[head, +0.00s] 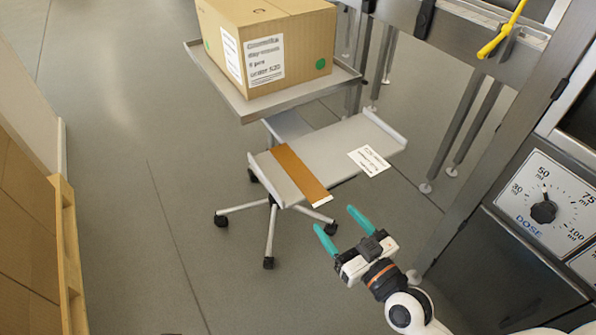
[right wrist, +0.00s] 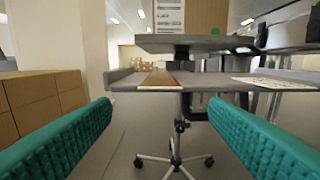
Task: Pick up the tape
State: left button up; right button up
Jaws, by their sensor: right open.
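The tape (head: 301,176) is a flat brown strip with a white end. It lies across the left part of the lower grey tray (head: 340,147) of a wheeled stand. The tape (right wrist: 158,79) also shows in the right wrist view, on the tray ahead between my fingers. My right gripper (head: 342,220) is open and empty, with teal fingers pointing toward the tray. In the head view it is below and to the right of the tape, apart from it. My left gripper is not in view.
A cardboard box (head: 300,45) sits on the upper tray (head: 262,108). A white printed label (head: 369,160) lies on the lower tray's right part. A machine with a dose dial (head: 543,212) stands at right. A pallet (head: 68,245) with cartons is at left. Floor between is clear.

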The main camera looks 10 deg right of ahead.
aim_at(315, 193)
jog(key=shift+r+x, duration=0.2)
jog(key=shift+x, duration=1.2)
jog(key=shift+r+x, duration=0.2)
jog(key=shift+x, duration=1.15)
jog(key=c, duration=1.1)
